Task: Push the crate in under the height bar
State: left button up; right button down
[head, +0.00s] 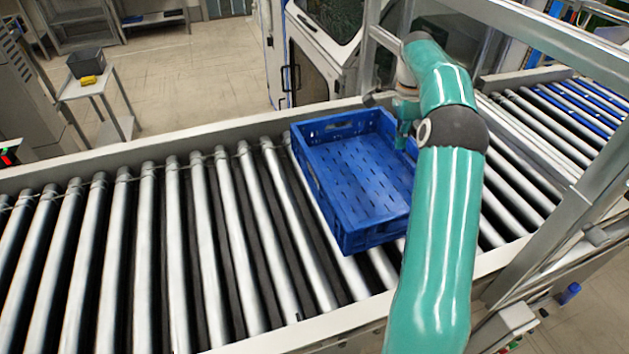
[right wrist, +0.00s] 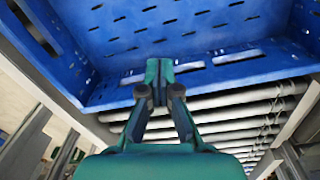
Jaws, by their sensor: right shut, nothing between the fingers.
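An empty blue crate (head: 350,235) sits on the conveyor rollers, slightly turned, left of the metal frame. It also fills the upper part of the right wrist view (right wrist: 100,60). My right gripper (head: 404,122) is at the crate's right side near its far corner, partly hidden by my arm. In the right wrist view its fingers (right wrist: 160,72) are shut and empty, close to the crate's slotted wall; I cannot tell whether they touch it. A grey metal beam (head: 530,28), apparently the height bar's frame, spans the conveyor to the right of the crate. My left gripper is out of view.
The roller conveyor (head: 205,235) is clear left of the crate, with side rails (head: 190,140) along it. Rollers continue on the right past a frame post (head: 570,245). A small table (head: 95,88) stands at the back left.

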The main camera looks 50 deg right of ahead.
jog(key=w+a+f+n+b, duration=0.1)
jog(key=w+a+b, duration=0.3)
jog(key=w+a, duration=0.55)
jog(key=w+a+n+b, duration=0.2)
jog(key=w+a+b, duration=0.35)
jog(key=a, duration=0.75)
jog(key=shift+t, duration=0.3)
jog(key=f, duration=0.6)
jog(key=w+f+p, duration=0.1)
jog(key=f, duration=0.2)
jog(key=shift+f, duration=0.35)
jog(key=shift+s+d+r+p, duration=0.1)
jog(key=shift+s+d+p, duration=0.1)
jog(key=shift+s+d, duration=0.3)
jog(key=shift+s+d+r+p, duration=0.1)
jog(key=shift+s+d+p, duration=0.05)
jog(key=shift+d, duration=0.5)
jog(key=shift+s+d, duration=0.3)
jog(key=shift+d, duration=0.15)
